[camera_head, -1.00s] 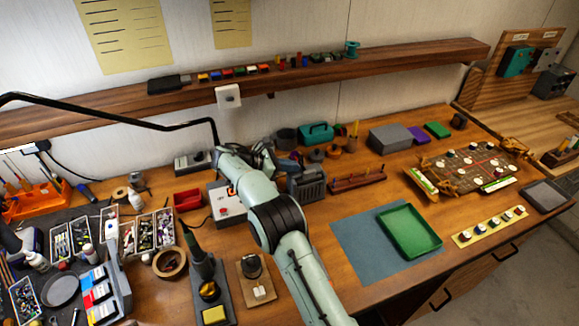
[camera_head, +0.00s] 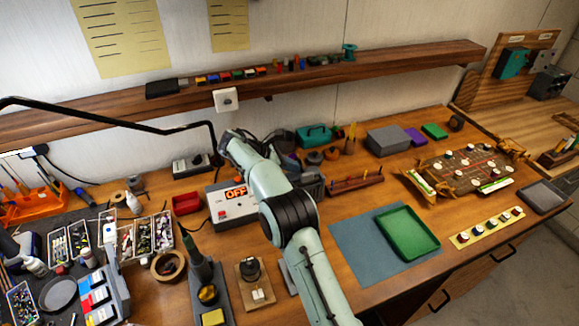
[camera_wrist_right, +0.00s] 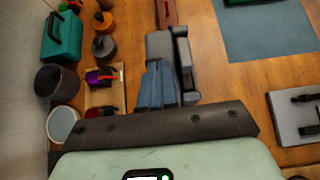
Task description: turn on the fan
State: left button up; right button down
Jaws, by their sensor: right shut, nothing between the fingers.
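A white control box (camera_head: 232,204) with a lit orange OFF display and a red button stands at the centre-left of the workbench. I cannot tell for sure which thing is the fan. A dark grey boxy device (camera_head: 311,187) stands just right of the box, partly behind my right arm. My right gripper (camera_head: 243,134) is shut and empty above the back of the bench, mostly hidden by its own wrist. In the right wrist view, its narrow fingers (camera_wrist_right: 160,85) point towards the bench. My left gripper is not in view.
A white wall switch (camera_head: 226,99) is at the shelf (camera_head: 390,67) edge. A black lamp arm (camera_head: 100,114) crosses the left. A teal case (camera_head: 314,135) stands behind. A soldering iron stand and a wooden board with a white switch (camera_head: 257,295) are in front.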

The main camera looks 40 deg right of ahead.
jog(key=shift+s+d+r+t+y, duration=0.1)
jog(key=shift+d+r+t+y, duration=0.15)
jog(key=shift+y, duration=0.25)
jog(key=shift+s+d+r+t+y, duration=0.1)
jog(key=shift+d+y, duration=0.2)
jog(key=shift+y, duration=0.2)
jog(key=shift+s+d+r+y, duration=0.1)
jog(key=shift+d+y, duration=0.05)
jog(key=shift+y, duration=0.25)
jog(key=shift+s+d+r+t+y, duration=0.1)
jog(key=shift+d+t+y, duration=0.2)
jog(key=shift+y, duration=0.25)
jog(key=shift+s+d+r+t+y, duration=0.15)
jog(key=shift+d+y, duration=0.2)
jog(key=shift+y, duration=0.2)
jog(key=shift+w, duration=0.1)
jog(key=shift+r, duration=0.8)
jog(key=shift+r, duration=0.1)
